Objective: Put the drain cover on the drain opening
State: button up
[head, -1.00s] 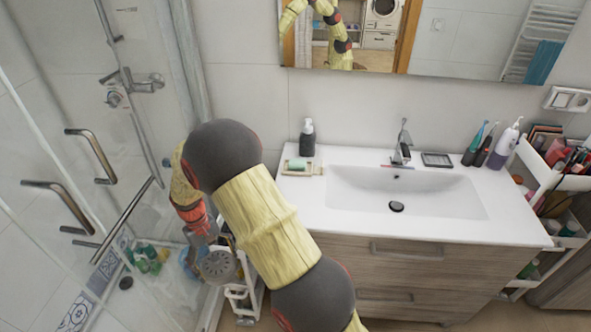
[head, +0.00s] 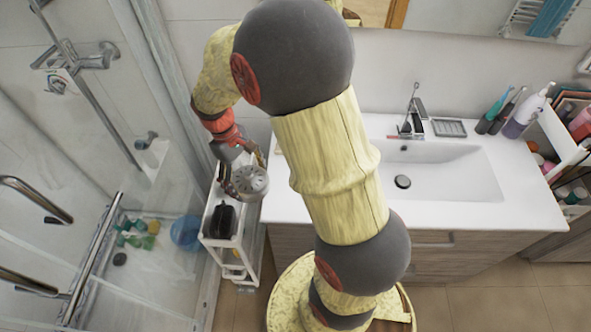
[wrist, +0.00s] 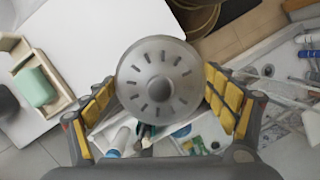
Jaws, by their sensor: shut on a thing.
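The drain cover (wrist: 158,82) is a round grey metal disc with a ring of slots. In the wrist view it sits between the yellow-padded fingers of my gripper (wrist: 160,90), which is shut on it. In the head view the drain cover (head: 251,184) hangs from my gripper (head: 243,178) above the white cart, left of the washbasin. A dark round spot, seemingly the drain opening (head: 119,259), lies on the shower floor to the left. It also seems to show in the wrist view (wrist: 268,70), at right, apart from the cover.
The white cart (head: 238,240) holds a black object (head: 220,221). A glass shower door with metal handles (head: 38,197) stands at left. Bottles (head: 135,235) and a blue bucket (head: 186,232) are on the shower floor. The sink (head: 450,182) has a separate black drain.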

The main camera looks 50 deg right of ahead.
jog(key=s+d+r+n+p, duration=0.1)
jog(key=s+d+r, duration=0.15)
jog(key=s, duration=0.25)
jog(key=s+d+r+p, duration=0.1)
jog(key=s+r, duration=0.3)
jog(key=s, duration=0.1)
jog(key=w+d+f+b, duration=0.1)
jog(key=w+d+f, duration=0.1)
jog(key=d+f, duration=0.1)
jog(key=w+d+f+b, duration=0.1)
jog(key=w+d+f, duration=0.1)
jog(key=d+f, duration=0.1)
jog(key=w+d+f+b, duration=0.1)
jog(key=w+d+f, duration=0.1)
jog(key=d, duration=0.3)
jog(key=shift+w+d+f, duration=0.25)
jog(key=shift+d+f, duration=0.1)
jog(key=shift+f, duration=0.3)
jog(key=shift+d+f, duration=0.1)
jog(key=shift+f, duration=0.15)
jog(key=shift+w+d+f+b, duration=0.1)
jog(key=shift+f+b, duration=0.2)
jog(key=shift+f, duration=0.55)
jog(key=shift+w+d+f+b, duration=0.1)
jog(key=shift+f+b, duration=0.15)
jog(key=shift+f, duration=0.55)
jog(key=shift+f, duration=0.2)
jog(key=o, duration=1.5)
jog(key=shift+o, duration=0.2)
